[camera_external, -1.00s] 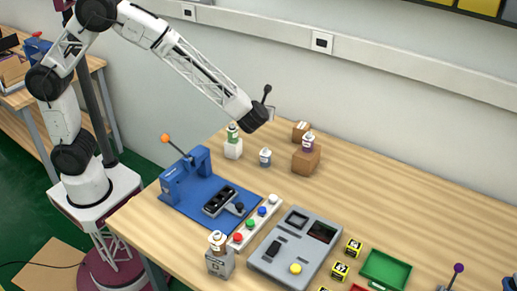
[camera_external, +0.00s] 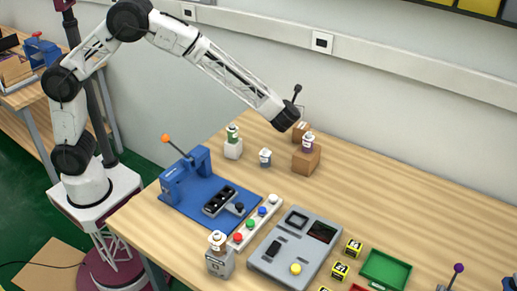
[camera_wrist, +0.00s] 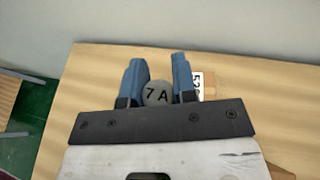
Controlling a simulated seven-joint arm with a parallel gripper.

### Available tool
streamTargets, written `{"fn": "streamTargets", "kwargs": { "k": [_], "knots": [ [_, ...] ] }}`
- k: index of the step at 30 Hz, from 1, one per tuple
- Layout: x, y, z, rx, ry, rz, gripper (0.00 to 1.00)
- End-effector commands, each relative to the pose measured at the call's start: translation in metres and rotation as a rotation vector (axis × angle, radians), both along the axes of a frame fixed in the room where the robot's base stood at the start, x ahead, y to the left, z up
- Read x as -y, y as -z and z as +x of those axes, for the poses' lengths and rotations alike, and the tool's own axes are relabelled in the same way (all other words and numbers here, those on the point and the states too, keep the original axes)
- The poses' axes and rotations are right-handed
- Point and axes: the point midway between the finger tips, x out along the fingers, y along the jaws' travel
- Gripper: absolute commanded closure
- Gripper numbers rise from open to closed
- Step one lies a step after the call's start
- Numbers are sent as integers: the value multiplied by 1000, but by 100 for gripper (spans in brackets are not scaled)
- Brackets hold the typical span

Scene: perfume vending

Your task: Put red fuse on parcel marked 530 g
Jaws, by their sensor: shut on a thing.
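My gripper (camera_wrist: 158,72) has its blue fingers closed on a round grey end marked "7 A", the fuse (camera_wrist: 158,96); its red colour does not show. In the external view my wrist (camera_external: 287,117) hides the fingers and the fuse. A brown parcel (camera_wrist: 209,88) with a white label (camera_wrist: 197,80) lies just right of the right finger in the wrist view. Its digits start with a 5 and are partly hidden.
A blue press (camera_external: 190,174) and a grey device (camera_external: 296,246) stand nearer. The table's right rear is clear.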

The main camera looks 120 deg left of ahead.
Motion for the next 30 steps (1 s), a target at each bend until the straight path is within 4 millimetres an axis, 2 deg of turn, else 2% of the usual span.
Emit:
{"fn": "streamTargets", "kwargs": {
  "k": [3, 9, 27, 30],
  "knots": [
    [-11, 2, 11, 1, 0, 0, 97],
    [-22, 3, 22, 0, 0, 0, 97],
    [-30, 5, 30, 0, 0, 0, 97],
    [-29, 18, 30, -2, 0, -2, 97]
  ]
}}
